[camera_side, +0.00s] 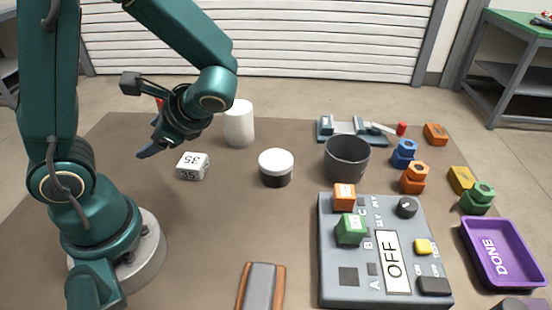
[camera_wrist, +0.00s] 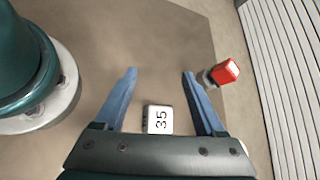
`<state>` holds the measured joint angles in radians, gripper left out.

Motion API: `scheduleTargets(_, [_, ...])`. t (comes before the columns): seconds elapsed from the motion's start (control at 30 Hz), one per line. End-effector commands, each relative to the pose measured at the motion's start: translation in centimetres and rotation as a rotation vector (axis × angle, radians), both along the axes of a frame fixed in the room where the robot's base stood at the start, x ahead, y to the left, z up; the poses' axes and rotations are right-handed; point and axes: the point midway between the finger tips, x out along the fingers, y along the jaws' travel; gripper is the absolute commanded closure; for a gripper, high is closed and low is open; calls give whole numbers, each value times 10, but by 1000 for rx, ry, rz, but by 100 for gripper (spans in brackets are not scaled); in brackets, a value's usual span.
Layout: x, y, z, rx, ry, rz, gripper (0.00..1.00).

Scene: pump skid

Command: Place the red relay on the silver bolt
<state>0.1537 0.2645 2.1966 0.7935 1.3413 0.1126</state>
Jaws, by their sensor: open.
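The red relay (camera_wrist: 226,71) is in the wrist view, just right of my right finger. A short grey silver piece (camera_wrist: 207,78), perhaps the silver bolt, shows at its lower left and looks to be under it; my finger partly overlaps this area. In the side view only a sliver of red (camera_side: 159,103) shows behind my wrist. My gripper (camera_wrist: 158,72) is open, with nothing between its fingers. In the side view it (camera_side: 150,152) is low over the table's left part, tilted down, apart from the relay.
A white block marked 35 (camera_side: 192,167) lies near my gripper. A white cylinder (camera_side: 239,124), a white-lidded jar (camera_side: 276,168) and a dark cup (camera_side: 347,160) stand further right. A grey control panel (camera_side: 350,290) and a purple DONE tray (camera_side: 503,255) are at right.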

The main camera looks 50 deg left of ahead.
Motion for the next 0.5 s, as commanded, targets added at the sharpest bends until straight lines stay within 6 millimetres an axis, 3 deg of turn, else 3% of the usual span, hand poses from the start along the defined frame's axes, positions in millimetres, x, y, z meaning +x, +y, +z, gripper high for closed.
scheduleTargets(0.2, [-7,-51,1,-309,-376,211,28])
scheduleTargets(0.5, [13,-118,29,-709,-871,428,28])
